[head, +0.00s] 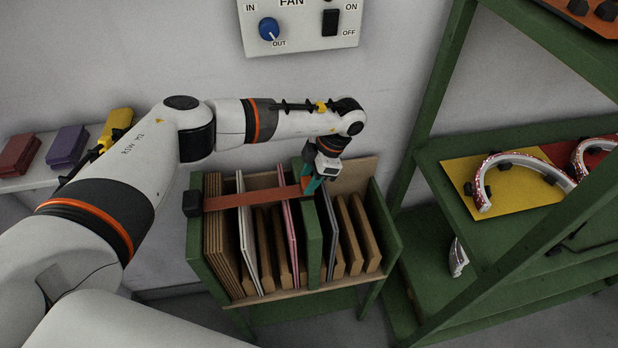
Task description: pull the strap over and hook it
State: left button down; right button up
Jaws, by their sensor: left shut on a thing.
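A reddish-brown strap (252,197) runs from a black block (193,203) on the left side of a green rack (212,268) across the tops of the boards and sheets standing in it. My left gripper (311,184), with teal fingers, is shut on the strap's right end, above a green upright divider (313,238) in the rack. The strap looks stretched nearly straight. I cannot make out a hook; the gripper may cover it. My right gripper is not in view.
A control panel (300,42) is on the wall behind. A green shelf frame (432,100) stands close on the right, holding a yellow board (462,178) with a glittery arc (487,178). Red and purple blocks (67,150) sit on a ledge at left.

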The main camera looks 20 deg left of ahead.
pick_arm(q)
jog(key=shift+w+d+r, duration=0.1)
jog(key=shift+d+r, duration=0.05)
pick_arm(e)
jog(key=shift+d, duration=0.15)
pick_arm(q)
jog(key=c, duration=1.1)
grip_release()
jog(key=shift+o, duration=1.3)
jog(key=shift+d, duration=0.1)
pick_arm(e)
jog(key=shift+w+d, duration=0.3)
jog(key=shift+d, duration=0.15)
pick_arm(q)
jog(key=b+v, duration=0.4)
jog(key=v, duration=0.8)
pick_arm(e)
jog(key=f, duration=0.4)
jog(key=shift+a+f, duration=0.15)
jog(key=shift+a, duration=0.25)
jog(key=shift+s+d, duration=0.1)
